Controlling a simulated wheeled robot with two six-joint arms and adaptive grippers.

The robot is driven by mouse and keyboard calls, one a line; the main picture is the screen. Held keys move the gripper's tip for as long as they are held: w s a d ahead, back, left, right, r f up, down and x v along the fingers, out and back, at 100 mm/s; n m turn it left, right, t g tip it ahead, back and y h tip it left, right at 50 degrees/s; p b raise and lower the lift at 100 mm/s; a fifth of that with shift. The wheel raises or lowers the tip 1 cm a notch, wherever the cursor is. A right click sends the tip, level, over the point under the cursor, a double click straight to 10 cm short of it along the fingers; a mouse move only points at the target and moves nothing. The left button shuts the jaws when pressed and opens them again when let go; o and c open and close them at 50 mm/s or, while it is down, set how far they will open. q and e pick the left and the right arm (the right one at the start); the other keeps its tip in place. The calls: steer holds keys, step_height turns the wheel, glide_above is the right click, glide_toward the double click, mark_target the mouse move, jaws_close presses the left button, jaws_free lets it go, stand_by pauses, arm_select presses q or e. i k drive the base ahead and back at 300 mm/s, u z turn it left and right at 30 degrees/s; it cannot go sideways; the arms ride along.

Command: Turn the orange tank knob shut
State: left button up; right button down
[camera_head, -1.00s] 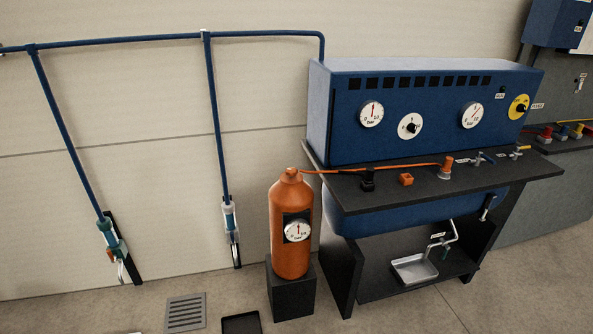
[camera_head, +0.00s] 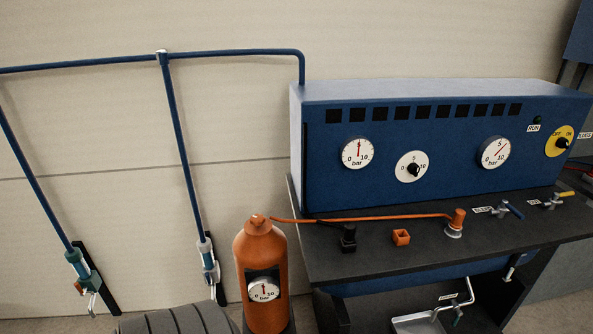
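The orange tank (camera_head: 262,248) stands upright on a dark block, left of the blue machine. A round white gauge marked bar (camera_head: 264,290) is on its front. At the tank's top is a small orange knob or fitting (camera_head: 258,219), where an orange hose (camera_head: 350,218) joins. The hose runs right to an orange fitting (camera_head: 455,222) on the dark shelf. I cannot tell whether the knob is open or shut. Neither of my grippers is in view.
The blue machine (camera_head: 330,185) carries gauges and a yellow OFF/ON switch (camera_head: 561,142). A black fitting (camera_head: 348,238) and an orange square piece (camera_head: 401,237) sit on the dark shelf (camera_head: 370,262). Blue pipes (camera_head: 183,140) run down the wall at left. A metal tray (camera_head: 418,324) is below.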

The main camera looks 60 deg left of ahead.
mark_target(257, 220)
steer(key=u, duration=0.35)
steer(key=i, duration=0.75)
steer(key=u, duration=0.65)
